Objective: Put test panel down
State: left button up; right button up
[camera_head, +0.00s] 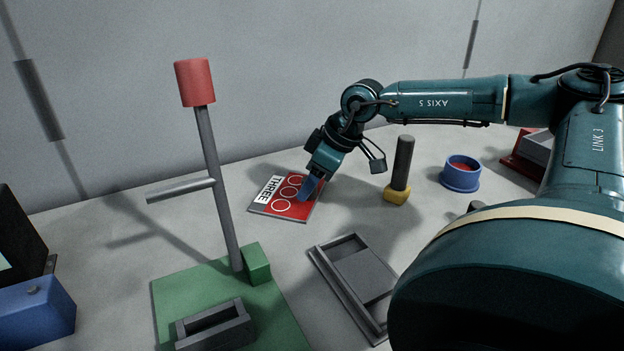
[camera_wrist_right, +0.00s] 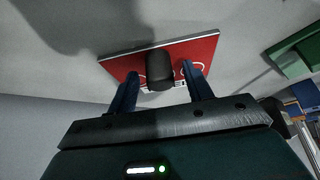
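The test panel (camera_head: 268,209) is a flat red plate with a white strip reading THREE and white rings. It lies on the grey table, left of the middle, in the head view. It also shows in the right wrist view (camera_wrist_right: 205,50), with a dark knob (camera_wrist_right: 160,70) standing up from it. My right gripper (camera_head: 308,188) is low over the panel's right part. In the right wrist view its two blue fingers (camera_wrist_right: 161,88) stand apart on either side of the knob, with a visible gap at each side. My left gripper is out of view.
A grey rimmed tray (camera_head: 366,275) lies in front. A green base (camera_head: 180,290) with a red-topped post (camera_head: 195,83) stands left. A dark handle on a yellow foot (camera_head: 397,194) and a blue cup (camera_head: 460,178) stand right. Bare table surrounds the panel.

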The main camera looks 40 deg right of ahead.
jog(key=shift+p+v, duration=0.7)
jog(key=shift+v, duration=0.9)
jog(key=v, duration=0.9)
dwell(0.3)
